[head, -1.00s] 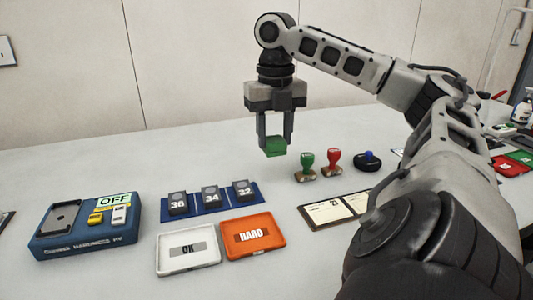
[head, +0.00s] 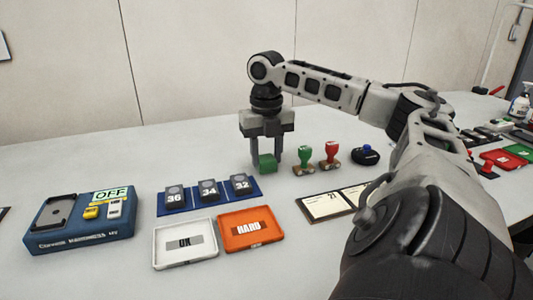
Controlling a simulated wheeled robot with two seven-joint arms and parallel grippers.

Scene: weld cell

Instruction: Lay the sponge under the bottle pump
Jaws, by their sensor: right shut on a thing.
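My right gripper (head: 266,157) is shut on a small green block (head: 267,165), which looks like the sponge. The block is between the fingertips, low over the table behind the number tiles. I cannot tell whether it touches the table. A white bottle (head: 519,106) stands at the far right edge, partly cut off by the frame. Its top is small, so I cannot tell whether it is the bottle pump. My left gripper is not in view.
A blue tile strip (head: 248,205), a white OK tray (head: 186,263), an orange HARD tray (head: 283,236) and a blue tester (head: 85,240) lie in front. The table's back left is clear.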

